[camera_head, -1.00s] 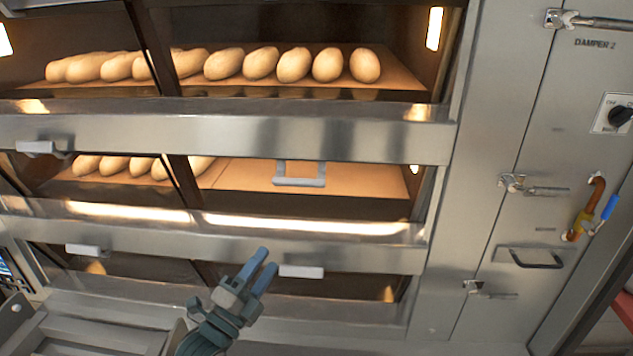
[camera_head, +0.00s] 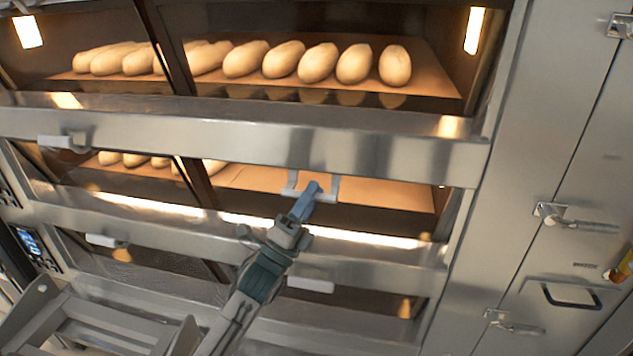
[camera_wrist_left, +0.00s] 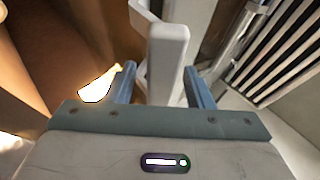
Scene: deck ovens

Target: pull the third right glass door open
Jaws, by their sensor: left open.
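The right glass door (camera_head: 375,193) of the middle visible deck is closed below a broad steel front. Its pale bar handle (camera_head: 330,187) stands out in front of the glass. I cannot tell its deck number, since the oven's top is out of view. My left gripper (camera_head: 306,201) is at this handle, reaching up from below. In the left wrist view the handle bar (camera_wrist_left: 167,60) stands between the two open blue fingers (camera_wrist_left: 163,85), with gaps visible on both sides. The fingers partly cover the handle in the head view. My right gripper is not in view.
Loaves (camera_head: 317,63) lie in the upper deck. A steel side panel (camera_head: 540,190) with latches stands at right.

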